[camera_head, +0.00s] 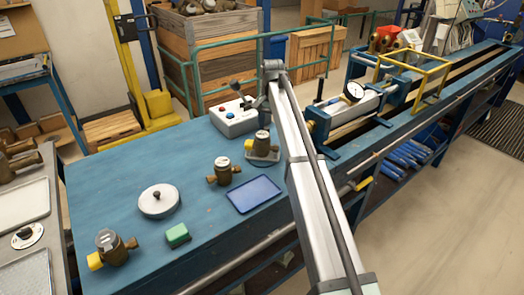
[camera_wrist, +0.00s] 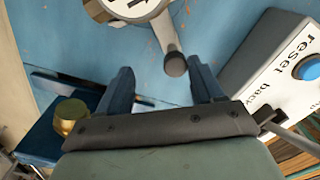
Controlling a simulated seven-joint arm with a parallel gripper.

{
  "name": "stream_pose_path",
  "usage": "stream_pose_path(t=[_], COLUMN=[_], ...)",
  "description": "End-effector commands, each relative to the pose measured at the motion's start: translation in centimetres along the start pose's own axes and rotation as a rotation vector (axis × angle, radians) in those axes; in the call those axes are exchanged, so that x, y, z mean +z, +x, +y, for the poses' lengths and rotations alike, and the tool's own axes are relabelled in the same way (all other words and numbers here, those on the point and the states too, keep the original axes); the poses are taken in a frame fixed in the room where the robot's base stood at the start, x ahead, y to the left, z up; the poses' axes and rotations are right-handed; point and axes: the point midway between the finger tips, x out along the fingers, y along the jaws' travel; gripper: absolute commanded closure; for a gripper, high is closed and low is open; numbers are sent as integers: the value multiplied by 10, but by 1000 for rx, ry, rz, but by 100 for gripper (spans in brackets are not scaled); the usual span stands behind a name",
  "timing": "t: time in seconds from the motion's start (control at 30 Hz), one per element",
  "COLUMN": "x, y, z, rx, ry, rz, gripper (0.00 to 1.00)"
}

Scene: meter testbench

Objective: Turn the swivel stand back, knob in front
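The swivel stand (camera_head: 262,155) is a light grey base near the far edge of the blue table in the head view, with a brass meter (camera_head: 263,140) on it. In the wrist view, the white meter dial (camera_wrist: 128,6) is cut off at the top edge. A grey bar runs from below it to a dark round knob (camera_wrist: 175,65), which points towards my gripper. My gripper (camera_wrist: 162,78) is open, with one dark blue finger on each side of the knob's line. The knob appears just beyond the fingertips; contact is not visible. My arm partly hides this area in the head view.
A white box (camera_head: 233,118) with red and blue buttons stands close behind the stand. Its blue button (camera_wrist: 308,68) shows beside my gripper. Another meter (camera_head: 223,170), a blue tray (camera_head: 254,194), a round grey disc (camera_head: 158,201) and a green block (camera_head: 177,235) lie nearer on the table.

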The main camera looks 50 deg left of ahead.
Motion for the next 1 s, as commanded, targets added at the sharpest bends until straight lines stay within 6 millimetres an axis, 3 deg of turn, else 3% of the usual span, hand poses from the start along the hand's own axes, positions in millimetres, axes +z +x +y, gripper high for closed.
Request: stream_pose_path(t=[1.0], x=[3], y=[0], z=[27], rx=[0], ry=[0], rz=[0], gripper=[34])
